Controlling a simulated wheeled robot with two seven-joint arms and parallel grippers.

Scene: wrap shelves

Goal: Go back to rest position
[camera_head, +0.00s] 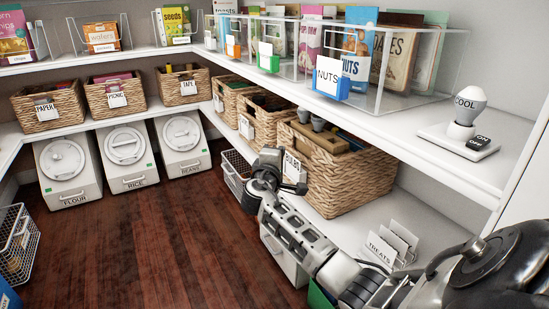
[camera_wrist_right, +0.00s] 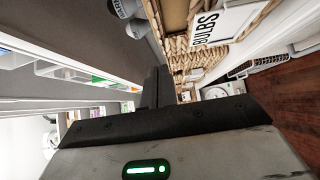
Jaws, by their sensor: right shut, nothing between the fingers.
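My right arm comes in from the lower right in the head view and reaches out over the edge of the lower shelf. Its gripper (camera_head: 272,168) is in front of the wicker basket labelled BULBS (camera_head: 335,178). In the right wrist view the two dark fingers of this gripper (camera_wrist_right: 155,88) are together with nothing between them. The BULBS basket (camera_wrist_right: 205,45) shows beyond and to the right of the fingers there. My left gripper is in neither view.
A bulb (camera_head: 469,103) stands upright in a base marked COOL with an ON/OFF switch on the upper shelf (camera_head: 415,125). Clear bins hold food packets there. A TREATS rack (camera_head: 388,245) stands near my right arm. The wooden floor (camera_head: 165,240) is open at the left.

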